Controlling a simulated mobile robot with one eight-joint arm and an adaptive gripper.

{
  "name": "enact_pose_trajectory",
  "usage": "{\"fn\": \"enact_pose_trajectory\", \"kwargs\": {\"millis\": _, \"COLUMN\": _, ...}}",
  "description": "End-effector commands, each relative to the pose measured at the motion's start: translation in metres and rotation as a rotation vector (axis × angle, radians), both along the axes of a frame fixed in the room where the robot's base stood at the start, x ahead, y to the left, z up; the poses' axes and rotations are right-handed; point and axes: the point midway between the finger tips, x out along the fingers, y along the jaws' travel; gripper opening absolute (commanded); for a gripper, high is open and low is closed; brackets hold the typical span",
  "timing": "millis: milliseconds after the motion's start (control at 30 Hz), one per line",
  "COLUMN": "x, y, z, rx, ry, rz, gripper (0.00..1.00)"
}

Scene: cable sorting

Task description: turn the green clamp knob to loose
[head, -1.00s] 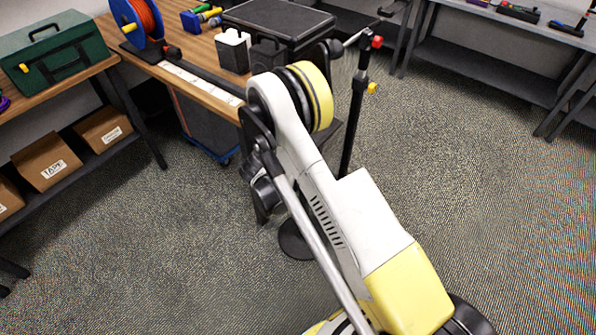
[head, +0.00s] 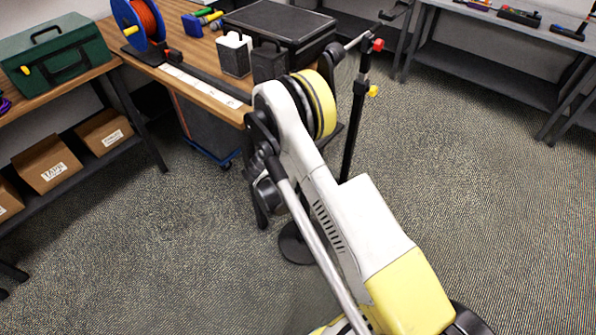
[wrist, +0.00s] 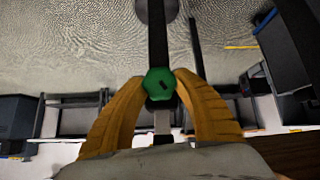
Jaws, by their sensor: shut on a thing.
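The green clamp knob (wrist: 158,83) shows in the wrist view, with a dark mark on its face, in front of a dark upright post. My gripper (wrist: 160,82) has its two yellow fingers closed on the knob from either side. In the head view the stand's black post (head: 355,125) rises from the floor, with a red knob (head: 378,45) and a yellow knob (head: 373,90) near its top. The green knob and my fingers are hidden there behind my arm.
A green toolbox (head: 55,60) stands on the left table. Shelving benches (head: 490,75) stand at the upper right. The carpet on the right is clear.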

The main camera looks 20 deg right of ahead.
Motion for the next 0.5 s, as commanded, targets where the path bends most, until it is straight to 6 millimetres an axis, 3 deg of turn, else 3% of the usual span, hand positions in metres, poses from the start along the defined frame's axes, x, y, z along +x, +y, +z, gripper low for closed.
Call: {"fn": "enact_pose_trajectory", "kwargs": {"millis": 500, "x": 0.001, "y": 0.0012, "z": -0.0007, "rx": -0.192, "ry": 0.264, "rz": 0.001, "gripper": 0.03}}
